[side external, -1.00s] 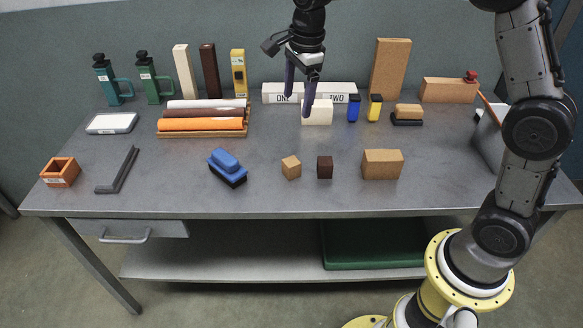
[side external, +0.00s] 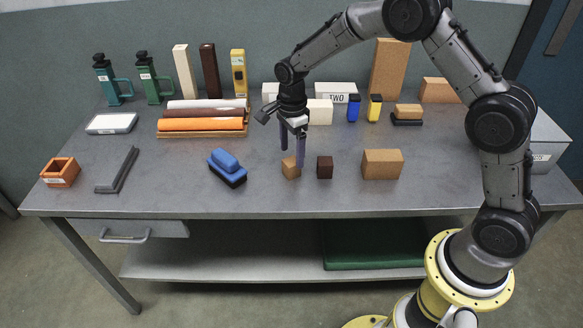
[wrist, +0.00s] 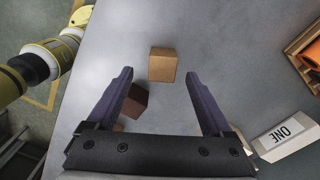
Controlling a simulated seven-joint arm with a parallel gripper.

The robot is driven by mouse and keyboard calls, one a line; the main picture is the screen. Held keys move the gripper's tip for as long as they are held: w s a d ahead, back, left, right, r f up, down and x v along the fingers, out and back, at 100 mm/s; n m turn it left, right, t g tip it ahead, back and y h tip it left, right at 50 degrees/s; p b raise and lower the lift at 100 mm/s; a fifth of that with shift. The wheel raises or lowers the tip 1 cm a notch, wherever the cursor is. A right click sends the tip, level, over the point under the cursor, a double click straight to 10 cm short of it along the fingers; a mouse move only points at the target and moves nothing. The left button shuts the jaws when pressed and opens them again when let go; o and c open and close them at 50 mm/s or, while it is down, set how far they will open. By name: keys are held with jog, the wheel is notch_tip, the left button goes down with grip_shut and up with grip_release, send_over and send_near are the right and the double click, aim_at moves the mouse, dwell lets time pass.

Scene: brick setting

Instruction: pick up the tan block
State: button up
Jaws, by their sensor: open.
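The small tan block (side external: 290,171) stands on the front middle of the grey table, left of a dark brown block. In the wrist view the tan block (wrist: 162,66) lies ahead, between the lines of my two open fingers (wrist: 159,74), with nothing held. Whether a finger touches it I cannot tell.
The dark brown block (side external: 325,168) stands close on the right, with a larger tan brick (side external: 382,164) beyond. A blue brush (side external: 227,168) lies left. White blocks (side external: 320,112) stand behind. The table's front edge (side external: 300,213) is near.

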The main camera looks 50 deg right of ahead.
aim_at(291, 161)
notch_tip(291, 161, down, 5)
jog(key=shift+w+d, duration=0.15)
jog(key=shift+c, duration=0.3)
grip_shut()
jog(key=shift+r, duration=0.1)
